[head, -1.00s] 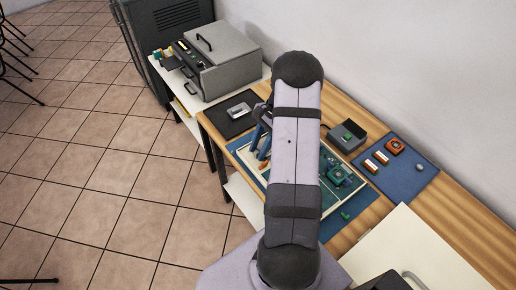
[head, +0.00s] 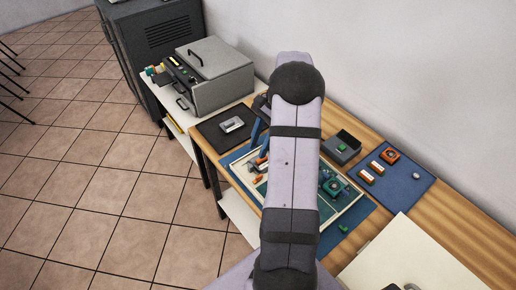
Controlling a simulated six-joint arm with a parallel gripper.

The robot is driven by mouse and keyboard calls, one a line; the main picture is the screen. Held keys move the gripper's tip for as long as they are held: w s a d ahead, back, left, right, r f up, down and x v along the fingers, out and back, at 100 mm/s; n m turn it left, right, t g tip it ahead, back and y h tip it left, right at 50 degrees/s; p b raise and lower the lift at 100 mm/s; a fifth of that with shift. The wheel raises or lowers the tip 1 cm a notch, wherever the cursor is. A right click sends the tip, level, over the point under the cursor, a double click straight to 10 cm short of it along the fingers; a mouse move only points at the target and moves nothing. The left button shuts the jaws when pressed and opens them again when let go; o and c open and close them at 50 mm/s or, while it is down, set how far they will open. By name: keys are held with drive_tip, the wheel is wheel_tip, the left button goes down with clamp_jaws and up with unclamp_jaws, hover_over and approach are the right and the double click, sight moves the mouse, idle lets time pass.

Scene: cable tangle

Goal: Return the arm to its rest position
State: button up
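My arm rises through the middle of the head view, bent at its upper joint, and hides part of the bench. My gripper (head: 256,133) shows only in part at the left of the arm, above the work board (head: 236,166). A blue finger points down there. The rest of it is hidden behind the arm, so its opening and anything in it cannot be made out. Orange and white parts (head: 261,161) lie on the board just below it. A teal round part (head: 332,187) is on the board right of the arm.
A grey box with a handle (head: 222,84) stands at the back left. A dark mat (head: 211,133) holds a small silver item. A blue mat (head: 412,188) carries several small parts. A cream panel (head: 405,255) lies front right.

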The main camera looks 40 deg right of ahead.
idle(0.3)
drive_tip(key=s+a+r+n+h, duration=0.25)
drive_tip(key=a+n, duration=0.25)
drive_tip(key=a, duration=0.5)
drive_tip(key=s+a+n+h, duration=0.2)
drive_tip(key=s+a+n, duration=1.1)
drive_tip(key=a, duration=0.1)
wheel_tip(320, 180, down, 43)
drive_tip(key=b, duration=4.2)
drive_tip(key=shift+w+r+b, duration=0.2)
drive_tip(key=shift+w+b, duration=0.05)
drive_tip(key=shift+b, duration=0.1)
